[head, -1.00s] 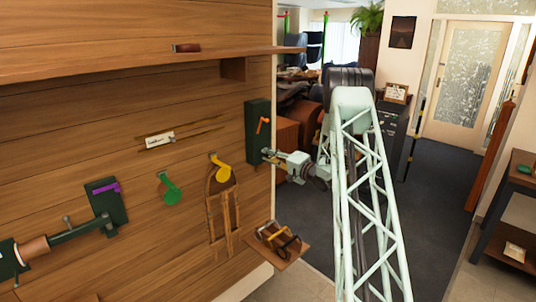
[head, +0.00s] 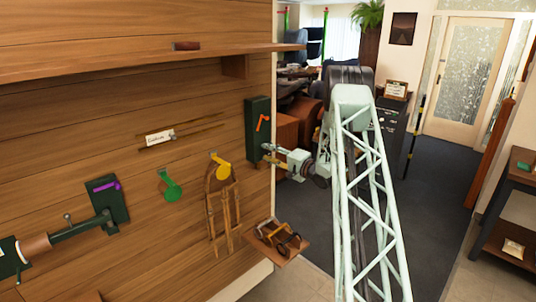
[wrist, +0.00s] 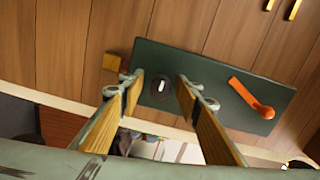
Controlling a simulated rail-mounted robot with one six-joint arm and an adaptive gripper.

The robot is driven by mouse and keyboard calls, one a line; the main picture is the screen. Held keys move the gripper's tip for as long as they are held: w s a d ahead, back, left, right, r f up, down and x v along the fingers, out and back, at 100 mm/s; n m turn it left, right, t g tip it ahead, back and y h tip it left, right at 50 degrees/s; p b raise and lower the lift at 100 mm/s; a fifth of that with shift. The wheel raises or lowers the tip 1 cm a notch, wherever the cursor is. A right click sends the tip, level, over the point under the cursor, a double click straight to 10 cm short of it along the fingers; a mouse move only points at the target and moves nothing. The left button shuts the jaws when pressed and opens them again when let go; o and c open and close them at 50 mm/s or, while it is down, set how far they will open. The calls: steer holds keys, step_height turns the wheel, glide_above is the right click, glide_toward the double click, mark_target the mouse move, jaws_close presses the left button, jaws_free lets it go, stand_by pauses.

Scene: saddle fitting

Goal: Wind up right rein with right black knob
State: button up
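The right dark green panel (head: 257,130) is on the wooden wall near its right edge. It carries an orange lever (head: 263,122), which also shows in the wrist view (wrist: 252,98). In the wrist view a round black knob (wrist: 160,90) with a white mark sits on this panel (wrist: 210,75). My gripper (wrist: 160,84) is open, with one finger on each side of the knob and gaps between. I cannot tell how deep the fingertips reach. In the head view my gripper (head: 268,150) is at the panel's lower part and the knob is hidden. No rein can be made out at this panel.
Brown leather straps (head: 211,215) hang below a yellow hook piece (head: 221,171). A green hook piece (head: 170,188) is left of them. Another green panel with a purple lever (head: 106,186) is farther left. A small wooden ledge (head: 290,247) juts out below, and a shelf (head: 130,62) above.

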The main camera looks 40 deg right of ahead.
steer(key=shift+s, duration=0.2)
steer(key=s+d, duration=0.1)
steer(key=s, duration=1)
steer(key=shift+s+d+r, duration=0.15)
steer(key=shift+s, duration=0.15)
steer(key=shift+w, duration=0.1)
stand_by(0.6)
